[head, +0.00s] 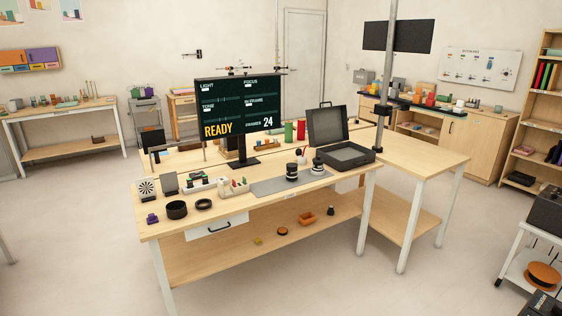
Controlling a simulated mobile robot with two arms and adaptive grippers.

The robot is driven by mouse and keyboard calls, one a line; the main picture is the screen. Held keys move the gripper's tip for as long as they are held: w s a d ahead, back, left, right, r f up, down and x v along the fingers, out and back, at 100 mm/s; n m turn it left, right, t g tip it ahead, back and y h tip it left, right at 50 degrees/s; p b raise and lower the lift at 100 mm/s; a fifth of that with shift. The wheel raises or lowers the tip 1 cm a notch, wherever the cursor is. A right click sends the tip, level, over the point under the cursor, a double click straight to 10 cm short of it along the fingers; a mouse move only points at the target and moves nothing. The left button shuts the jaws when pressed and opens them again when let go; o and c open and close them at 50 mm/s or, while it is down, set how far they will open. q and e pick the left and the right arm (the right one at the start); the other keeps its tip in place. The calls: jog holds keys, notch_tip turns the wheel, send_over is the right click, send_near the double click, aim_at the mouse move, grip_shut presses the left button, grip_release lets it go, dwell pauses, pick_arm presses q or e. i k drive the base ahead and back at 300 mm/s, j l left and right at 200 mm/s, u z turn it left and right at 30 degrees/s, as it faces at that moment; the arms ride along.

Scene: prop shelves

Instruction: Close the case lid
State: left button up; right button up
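A dark grey case (346,156) sits at the right end of the near wooden table, close to its back edge. Its lid (326,124) stands raised, leaning slightly back, with a handle at its top edge. The grey inside of the case base shows and looks empty. Neither of my grippers shows in the head view.
The wooden table (270,196) also carries a monitor (240,108), a grey mat (268,186), dark round pieces and several small props. A second table (432,162) stands behind at the right. Open floor (330,290) lies in front. A white cart (520,268) stands at far right.

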aim_at(325, 125)
jog(key=i+z, duration=0.1)
jog(key=i, duration=0.65)
jog(key=i+j+z, duration=0.1)
jog(key=i, duration=0.65)
jog(key=i+j, duration=0.2)
jog(key=i, duration=0.5)
jog(key=i+z, duration=0.05)
